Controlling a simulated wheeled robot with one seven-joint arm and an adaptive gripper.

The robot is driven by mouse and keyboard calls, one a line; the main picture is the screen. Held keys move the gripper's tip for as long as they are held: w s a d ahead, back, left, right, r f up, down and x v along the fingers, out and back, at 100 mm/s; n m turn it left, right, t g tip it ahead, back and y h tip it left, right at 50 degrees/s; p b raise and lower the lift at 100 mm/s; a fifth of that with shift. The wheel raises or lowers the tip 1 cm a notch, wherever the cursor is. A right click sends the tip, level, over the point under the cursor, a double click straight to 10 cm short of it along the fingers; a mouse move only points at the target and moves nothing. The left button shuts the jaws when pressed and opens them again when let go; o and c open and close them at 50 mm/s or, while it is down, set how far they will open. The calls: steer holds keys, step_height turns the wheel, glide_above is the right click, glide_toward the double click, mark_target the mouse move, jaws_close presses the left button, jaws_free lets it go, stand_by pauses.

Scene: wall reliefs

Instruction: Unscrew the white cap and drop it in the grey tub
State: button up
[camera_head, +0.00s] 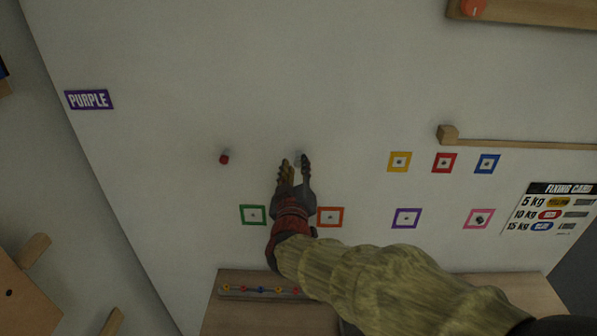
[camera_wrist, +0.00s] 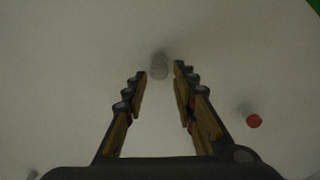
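The white cap (camera_head: 298,156) is on the pale wall, just beyond my fingertips, and partly hidden by them in the head view. In the wrist view the cap (camera_wrist: 158,70) is a small, dim greyish-white cylinder between and slightly ahead of the two fingertips, with a gap on each side. My gripper (camera_head: 295,162) is open and empty, pointing at the wall; its two fingers also show in the wrist view (camera_wrist: 160,76). I cannot make out the grey tub; my arm hides part of the shelf below.
A red cap (camera_head: 224,158) sticks out of the wall to the left. Coloured square frames, such as the green one (camera_head: 253,215) and orange one (camera_head: 330,217), line the wall. A wooden shelf (camera_head: 235,315) is below. A wooden rail (camera_head: 520,146) is at right.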

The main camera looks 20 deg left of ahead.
steer(key=shift+m+b, duration=0.6)
steer(key=shift+m, duration=0.3)
steer(key=m+b, duration=0.3)
steer(key=b, duration=0.1)
steer(key=shift+d+f+m+b, duration=0.15)
steer(key=shift+m+b, duration=0.15)
steer(key=shift+m, duration=0.1)
steer(key=shift+m+b, duration=0.3)
steer(key=shift+m, duration=0.1)
steer(key=shift+r+m, duration=0.3)
steer(key=c, duration=0.3)
steer(key=c, duration=0.4)
jaws_close()
